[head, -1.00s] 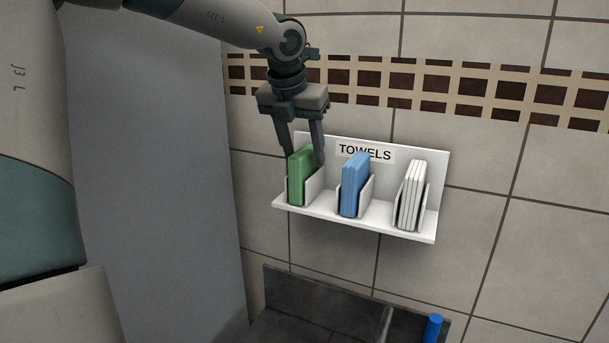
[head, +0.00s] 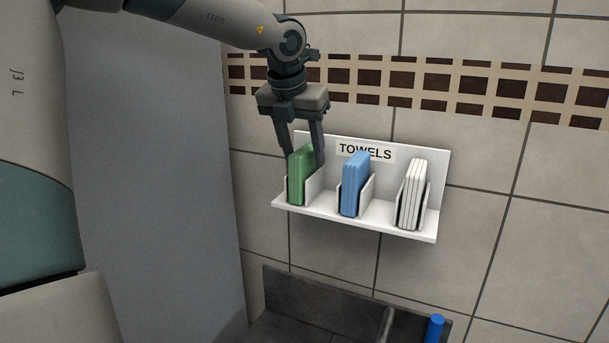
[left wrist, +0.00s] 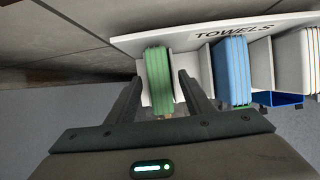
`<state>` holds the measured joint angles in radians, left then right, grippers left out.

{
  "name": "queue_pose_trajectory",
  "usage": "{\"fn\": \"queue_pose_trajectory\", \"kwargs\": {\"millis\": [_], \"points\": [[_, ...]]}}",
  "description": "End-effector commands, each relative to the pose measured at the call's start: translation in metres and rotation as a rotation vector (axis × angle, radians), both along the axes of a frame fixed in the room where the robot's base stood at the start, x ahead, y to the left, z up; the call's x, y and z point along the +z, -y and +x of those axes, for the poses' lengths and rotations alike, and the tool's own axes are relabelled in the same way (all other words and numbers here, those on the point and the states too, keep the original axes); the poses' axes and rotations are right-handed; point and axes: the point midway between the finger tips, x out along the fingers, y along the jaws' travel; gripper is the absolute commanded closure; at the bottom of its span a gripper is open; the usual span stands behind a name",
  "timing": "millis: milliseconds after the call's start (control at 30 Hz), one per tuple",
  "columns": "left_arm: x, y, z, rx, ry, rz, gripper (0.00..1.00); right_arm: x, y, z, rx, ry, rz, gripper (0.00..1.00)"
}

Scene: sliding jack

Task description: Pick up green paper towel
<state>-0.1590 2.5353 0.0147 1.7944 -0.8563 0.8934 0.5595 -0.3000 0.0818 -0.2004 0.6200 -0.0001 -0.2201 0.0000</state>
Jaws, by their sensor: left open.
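The green paper towel (head: 299,178) stands upright in the left slot of the white towel rack (head: 330,211) on the wall. It also shows in the left wrist view (left wrist: 158,76). My left gripper (head: 304,158) points down over it from above. Its fingers are open, one on each side of the towel's upper part. In the left wrist view the towel's top lies between the two fingers (left wrist: 157,90), with gaps showing on both sides. My right gripper is out of view.
Blue towels (head: 354,184) and white towels (head: 412,194) stand in the slots to the right. A grey panel (head: 150,170) is at the left. Below are a dark basin (head: 310,305) and a blue cylinder (head: 434,328).

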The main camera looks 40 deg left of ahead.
Motion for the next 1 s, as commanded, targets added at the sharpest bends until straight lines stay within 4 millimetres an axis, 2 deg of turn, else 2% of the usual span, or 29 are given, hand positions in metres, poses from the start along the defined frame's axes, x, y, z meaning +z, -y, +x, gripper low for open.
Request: {"fn": "queue_pose_trajectory", "kwargs": {"millis": [167,200,367,400,767,1000], "points": [[0.0,0.0,0.0,0.0,0.0,0.0,0.53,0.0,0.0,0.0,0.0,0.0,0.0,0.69],[0.0,0.0,0.0,0.0,0.0,0.0,0.58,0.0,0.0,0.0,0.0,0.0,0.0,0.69],[0.0,0.0,0.0,0.0,0.0,0.0,0.96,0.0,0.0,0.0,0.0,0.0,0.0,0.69],[0.0,0.0,0.0,0.0,0.0,0.0,1.0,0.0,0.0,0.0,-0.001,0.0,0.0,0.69],[0.001,0.0,0.0,0.0,0.0,0.0,1.0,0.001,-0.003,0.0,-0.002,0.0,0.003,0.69],[0.007,0.0,0.0,0.0,0.0,0.0,1.0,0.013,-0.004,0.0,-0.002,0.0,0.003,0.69]]}}
